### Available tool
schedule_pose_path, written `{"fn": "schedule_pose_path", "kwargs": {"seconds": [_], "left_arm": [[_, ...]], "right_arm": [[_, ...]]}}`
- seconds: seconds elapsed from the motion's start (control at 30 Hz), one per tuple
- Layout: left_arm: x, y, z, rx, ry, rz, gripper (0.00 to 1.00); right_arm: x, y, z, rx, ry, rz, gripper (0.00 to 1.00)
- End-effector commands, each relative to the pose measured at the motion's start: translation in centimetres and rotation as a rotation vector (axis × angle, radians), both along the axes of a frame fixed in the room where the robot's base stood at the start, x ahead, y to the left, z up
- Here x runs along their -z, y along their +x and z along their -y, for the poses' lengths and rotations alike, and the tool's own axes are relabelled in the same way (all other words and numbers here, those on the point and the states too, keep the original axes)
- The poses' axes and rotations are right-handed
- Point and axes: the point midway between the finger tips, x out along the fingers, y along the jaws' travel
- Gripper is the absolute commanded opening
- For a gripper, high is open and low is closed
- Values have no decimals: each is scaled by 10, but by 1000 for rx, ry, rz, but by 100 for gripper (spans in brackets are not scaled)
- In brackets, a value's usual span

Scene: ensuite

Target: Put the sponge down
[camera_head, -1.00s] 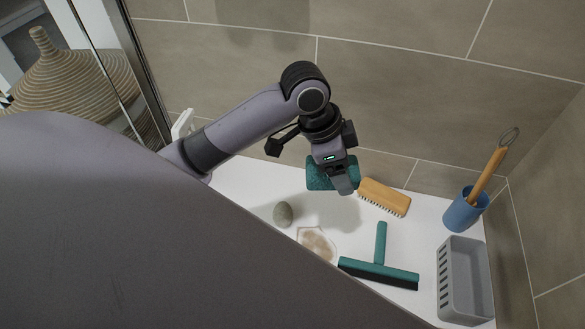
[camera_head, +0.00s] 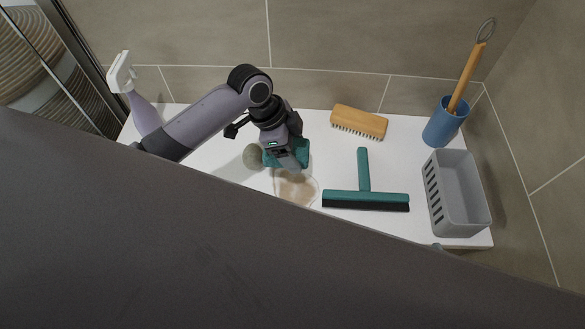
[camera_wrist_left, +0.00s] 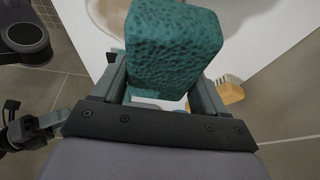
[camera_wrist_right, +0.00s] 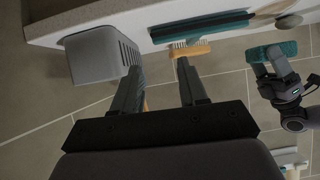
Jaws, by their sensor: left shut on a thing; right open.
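The teal sponge (camera_wrist_left: 172,48) is a porous block held between the fingers of my left gripper (camera_wrist_left: 160,85). I cannot tell whether the sponge touches the shelf. In the right wrist view the sponge (camera_wrist_right: 273,51) shows at the right. My right gripper (camera_wrist_right: 160,75) is open and empty, near the shelf's edge.
The white shelf (camera_head: 400,140) carries a teal squeegee (camera_head: 365,198), a wooden brush (camera_head: 358,122), a blue cup (camera_head: 445,122) with a wooden-handled tool, and a grey basket (camera_head: 456,195) at the right. Bare shelf shows between the brush and squeegee. Tiled walls stand behind.

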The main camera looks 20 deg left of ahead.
Motion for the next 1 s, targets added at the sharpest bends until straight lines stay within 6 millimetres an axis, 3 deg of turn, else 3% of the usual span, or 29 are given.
{"fn": "schedule_pose_path", "kwargs": {"seconds": [0.03, 0.27, 0.53, 0.93, 0.97, 1.0], "left_arm": [[13, 0, 0, -1, -1, -3, 39], [29, 0, 0, -1, 0, 1, 39], [67, -1, 0, -1, 0, -2, 39], [71, 0, 0, -1, 0, 0, 39], [71, 0, 0, -1, 0, 1, 79], [70, 0, 0, -1, 0, 1, 92]], "right_arm": [[0, 1, -3, -7, 3, 11, 43], [-8, 6, -7, -15, 6, 33, 43], [-7, 8, -15, -35, 12, 59, 43], [-16, 9, -18, -39, 19, 75, 43], [-16, 9, -18, -39, 18, 74, 43], [-16, 9, -17, -39, 18, 73, 43]]}}
